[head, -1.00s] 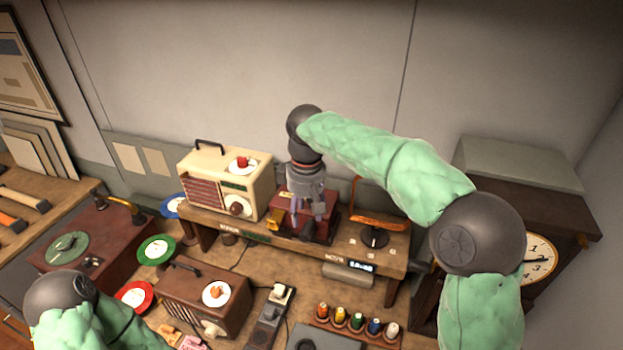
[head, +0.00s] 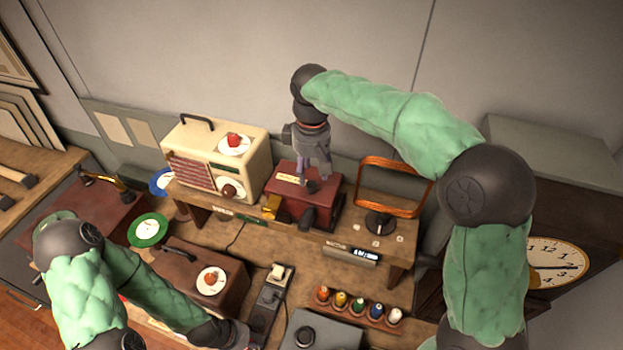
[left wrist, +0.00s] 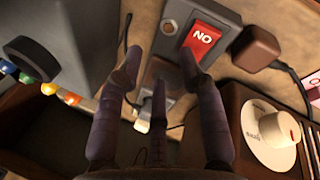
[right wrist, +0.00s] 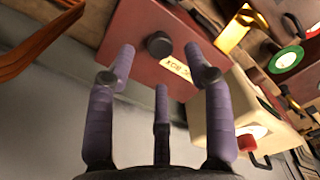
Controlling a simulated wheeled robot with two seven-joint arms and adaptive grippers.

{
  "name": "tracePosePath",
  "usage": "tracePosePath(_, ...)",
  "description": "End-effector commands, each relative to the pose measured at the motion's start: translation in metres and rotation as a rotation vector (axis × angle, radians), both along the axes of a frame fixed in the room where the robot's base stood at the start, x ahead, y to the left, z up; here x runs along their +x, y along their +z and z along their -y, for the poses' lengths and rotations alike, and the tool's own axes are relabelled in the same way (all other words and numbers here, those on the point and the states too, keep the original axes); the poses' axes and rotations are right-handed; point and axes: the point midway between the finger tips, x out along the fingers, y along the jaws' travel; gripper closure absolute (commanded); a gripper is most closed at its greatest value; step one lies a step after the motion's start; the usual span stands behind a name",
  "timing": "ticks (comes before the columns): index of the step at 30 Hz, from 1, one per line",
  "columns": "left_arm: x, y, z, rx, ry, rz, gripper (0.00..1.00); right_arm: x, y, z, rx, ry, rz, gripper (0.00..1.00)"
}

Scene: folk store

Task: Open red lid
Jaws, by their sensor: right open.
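The dark red box with a red lid (head: 288,191) sits on the raised wooden shelf, right of the cream radio. Its lid lies flat and looks shut, with a round dark knob and a paper label; it also shows in the right wrist view (right wrist: 140,28). My right gripper (head: 313,180) is above the lid, its fingers spread on either side of the knob in the right wrist view (right wrist: 160,65). Whether they touch the lid is unclear. My left gripper (left wrist: 155,70) is open and empty above a dark switch unit with a red rocker switch (left wrist: 206,40).
The cream radio (head: 215,150) stands close left of the box, and an orange wire frame (head: 392,185) close right. Below are a brown radio (head: 180,262), a power strip (head: 268,300) and a rack of coloured spools (head: 350,308). A clock (head: 555,260) is at right.

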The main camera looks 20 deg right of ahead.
Motion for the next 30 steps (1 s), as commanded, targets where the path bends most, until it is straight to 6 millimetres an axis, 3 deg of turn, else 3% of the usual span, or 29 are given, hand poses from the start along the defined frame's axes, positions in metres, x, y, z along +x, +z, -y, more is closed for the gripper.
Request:
tracePosePath(3, 0.000, 0.001, 0.000, 0.000, 0.000, 0.000, 0.61, -0.001, -0.018, 0.000, 0.001, 0.000, -0.003, 0.48)
tracePosePath(9, 0.000, 0.002, 0.000, 0.000, 0.000, 0.000, 0.61, 0.000, -0.036, 0.000, 0.001, 0.000, -0.001, 0.48)
tracePosePath(20, 0.000, 0.002, 0.000, 0.000, 0.000, 0.000, 0.61, 0.000, -0.040, 0.000, 0.001, 0.000, 0.000, 0.48)
tracePosePath(25, 0.000, 0.002, 0.000, 0.000, 0.000, 0.000, 0.61, 0.000, -0.040, 0.000, 0.001, 0.000, -0.001, 0.96)
tracePosePath(26, 0.000, 0.002, 0.000, 0.000, 0.000, 0.000, 0.61, 0.000, -0.040, 0.000, 0.000, 0.000, 0.000, 1.00)
tracePosePath(30, 0.000, 0.002, 0.000, 0.000, 0.000, 0.000, 0.61, 0.000, -0.040, 0.000, 0.001, 0.000, -0.001, 1.00)
